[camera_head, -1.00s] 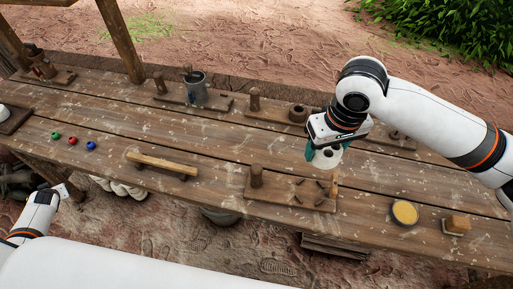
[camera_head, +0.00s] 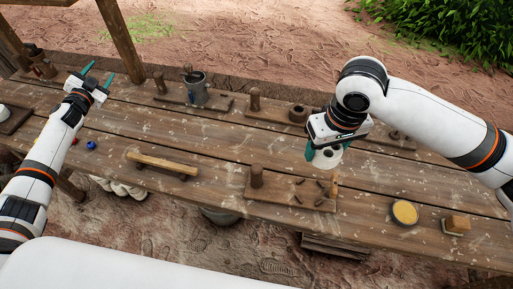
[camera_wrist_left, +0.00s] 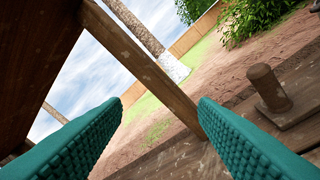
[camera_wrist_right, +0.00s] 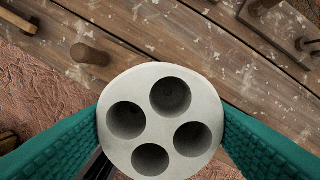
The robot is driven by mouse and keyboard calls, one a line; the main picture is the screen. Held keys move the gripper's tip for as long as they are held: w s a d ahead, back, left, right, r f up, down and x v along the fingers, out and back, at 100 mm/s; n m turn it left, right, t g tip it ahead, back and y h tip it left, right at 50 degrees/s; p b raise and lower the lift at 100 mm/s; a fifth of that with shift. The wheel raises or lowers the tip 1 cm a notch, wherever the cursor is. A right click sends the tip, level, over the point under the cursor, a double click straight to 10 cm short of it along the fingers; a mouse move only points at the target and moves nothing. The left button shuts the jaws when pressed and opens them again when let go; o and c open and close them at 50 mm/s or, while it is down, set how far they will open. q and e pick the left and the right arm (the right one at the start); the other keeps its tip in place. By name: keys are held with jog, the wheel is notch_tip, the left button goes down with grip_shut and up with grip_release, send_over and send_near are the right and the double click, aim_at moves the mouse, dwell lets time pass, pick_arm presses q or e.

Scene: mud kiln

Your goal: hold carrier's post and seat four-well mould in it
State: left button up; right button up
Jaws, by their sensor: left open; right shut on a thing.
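The carrier (camera_head: 280,194) is a flat wooden board near the table's front edge, with an upright wooden post (camera_head: 257,178) at its left end and several short pegs to the right. My right gripper (camera_head: 326,154) is shut on the four-well mould (camera_head: 325,160), a pale round block, and holds it above the carrier's right part. In the right wrist view the mould (camera_wrist_right: 160,76) shows its four dark wells, with a green finger on either side. My left gripper (camera_head: 99,75) is open and empty above the table's far left, well away from the post; its fingers (camera_wrist_left: 150,135) also show apart.
A wooden bar (camera_head: 162,163) lies left of the carrier. A yellow-topped round dish (camera_head: 405,212) and a brush-like block (camera_head: 456,224) lie to the right. Boards with posts and a grey mug (camera_head: 196,88) line the back. A wooden upright (camera_head: 122,42) stands near my left gripper.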

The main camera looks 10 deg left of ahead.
pick_arm(q)
jog(key=w+d+r+m+g+h, duration=0.1)
jog(key=w+d+r+m+h, duration=0.1)
jog(key=d+m+h, duration=0.6)
jog(key=w+d+r+m+h, duration=0.2)
jog(key=w+d+m, duration=0.15)
jog(key=d, duration=0.85)
jog(key=s+d+r+m+g+h, duration=0.1)
jog(key=s+d+m+g+h, duration=0.2)
jog(key=d+m, duration=0.55)
jog(key=s+d+m+g+h, duration=0.25)
jog(key=d+m+g, duration=0.25)
jog(key=d, duration=0.6)
pick_arm(e)
jog(key=shift+d, duration=0.1)
pick_arm(q)
jog(key=m+g+y, duration=0.9)
jog(key=m+y, duration=0.3)
jog(key=m, duration=1.3)
send_near(257, 176)
jog(key=shift+w+d+f, duration=0.3)
jog(key=shift+w+d, duration=0.35)
jog(key=shift+d, duration=0.2)
jog(key=shift+s+a+f+m+t+y, duration=0.15)
jog(key=shift+a+m+t+y, duration=0.15)
jog(key=shift+a+m+y, duration=0.35)
jog(key=shift+d+f+m, duration=0.1)
jog(key=shift+f+m, duration=0.15)
notch_tip(257, 176, down, 11)
jog(key=shift+f, duration=0.1)
